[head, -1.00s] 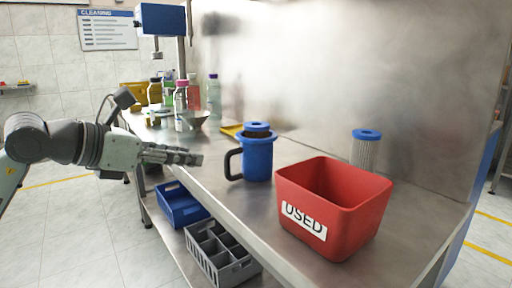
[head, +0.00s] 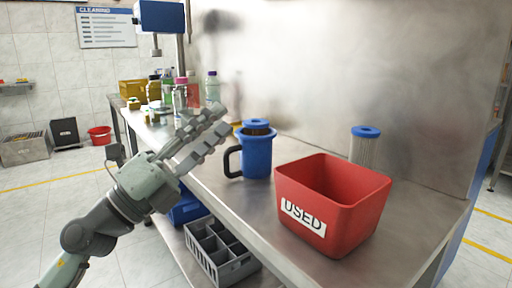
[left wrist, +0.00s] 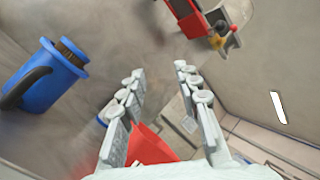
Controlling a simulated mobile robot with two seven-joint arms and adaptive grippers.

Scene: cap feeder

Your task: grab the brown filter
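A blue jug (head: 257,158) with a black handle stands on the steel table, left of the red bin. A brown filter (head: 257,130) shows as a narrow dark band at the jug's mouth, under a blue cap (head: 256,122); most of it is hidden inside the jug. In the left wrist view the jug (left wrist: 38,85) is at the left, with a dark brown ribbed piece at its top (left wrist: 72,52). My left gripper (head: 217,120) is open and empty, left of the jug and apart from it, fingers angled up. My right gripper is not in view.
The red bin marked USED (head: 335,190) stands at the table's front right. A pale filter with a blue cap (head: 365,145) stands behind it. Several bottles (head: 180,95) stand at the far left. A grey crate (head: 222,250) sits below the table edge. A steel wall backs the table.

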